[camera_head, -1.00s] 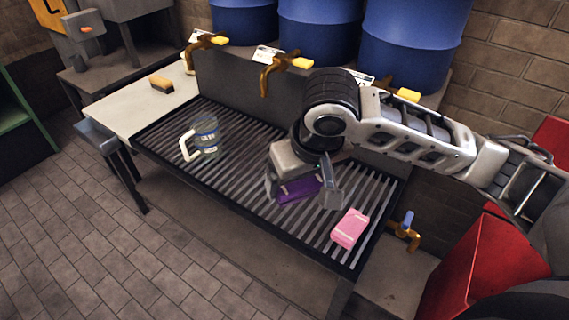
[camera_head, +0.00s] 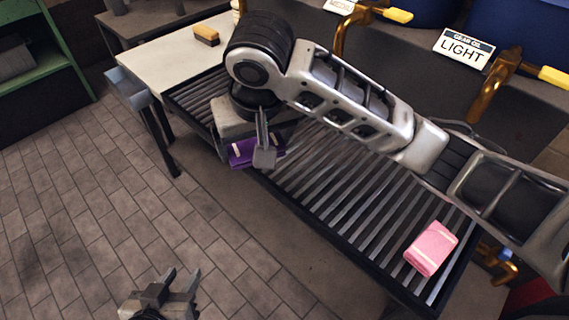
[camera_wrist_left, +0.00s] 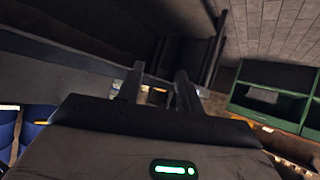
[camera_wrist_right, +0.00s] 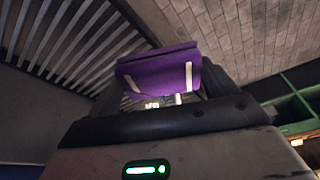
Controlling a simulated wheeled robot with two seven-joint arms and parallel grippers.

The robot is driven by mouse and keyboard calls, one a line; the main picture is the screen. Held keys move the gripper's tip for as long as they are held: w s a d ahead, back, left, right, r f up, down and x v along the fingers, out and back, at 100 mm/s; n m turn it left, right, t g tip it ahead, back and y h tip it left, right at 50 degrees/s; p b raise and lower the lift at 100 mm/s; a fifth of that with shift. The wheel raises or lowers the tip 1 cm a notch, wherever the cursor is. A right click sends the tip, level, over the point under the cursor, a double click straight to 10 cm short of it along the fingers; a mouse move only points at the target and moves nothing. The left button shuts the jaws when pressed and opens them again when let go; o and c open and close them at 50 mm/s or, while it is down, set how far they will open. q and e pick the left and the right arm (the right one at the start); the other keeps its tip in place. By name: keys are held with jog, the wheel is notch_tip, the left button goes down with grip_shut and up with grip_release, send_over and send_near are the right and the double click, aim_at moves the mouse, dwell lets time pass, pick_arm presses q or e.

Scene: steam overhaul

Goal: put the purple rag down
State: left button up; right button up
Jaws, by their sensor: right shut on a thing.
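My right gripper (camera_head: 246,150) is shut on the purple rag (camera_head: 238,154), near the front edge of the dark slatted bench (camera_head: 350,190). The rag is folded, with pale stripes. In the right wrist view the rag (camera_wrist_right: 160,74) sits between the fingers, with slats behind it at left and floor beyond. I cannot tell its exact height. My left gripper (camera_head: 166,284) is at the bottom of the head view, open and empty over the floor. Its spread fingers also show in the left wrist view (camera_wrist_left: 158,88).
A pink folded cloth (camera_head: 431,248) lies on the slats at the right end. A brush (camera_head: 206,36) is on the pale table (camera_head: 165,60). Brass taps (camera_head: 495,85) stick out above the bench's back. A green shelf (camera_head: 45,50) stands far left. Slats between are bare.

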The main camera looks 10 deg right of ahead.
jog(key=shift+a+f, duration=0.25)
jog(key=shift+a, duration=0.2)
jog(key=w+d+f, duration=0.2)
jog(key=w, duration=0.1)
jog(key=w+d+f+b, duration=0.1)
jog(key=w+d+f, duration=0.4)
jog(key=w+f, duration=0.1)
jog(key=shift+w+d, duration=0.3)
jog(key=shift+w, duration=0.1)
jog(key=shift+w+d+f, duration=0.2)
jog(key=shift+w+f, duration=0.15)
jog(key=shift+f, duration=0.1)
jog(key=f, duration=0.3)
jog(key=shift+w+d+f+b, duration=0.1)
jog(key=shift+w+d+b, duration=0.2)
jog(key=shift+b, duration=0.1)
jog(key=shift+f, duration=0.3)
pick_arm(q)
jog(key=shift+d+f, duration=0.2)
jog(key=shift+f, duration=0.15)
pick_arm(e)
jog(key=shift+f, duration=0.1)
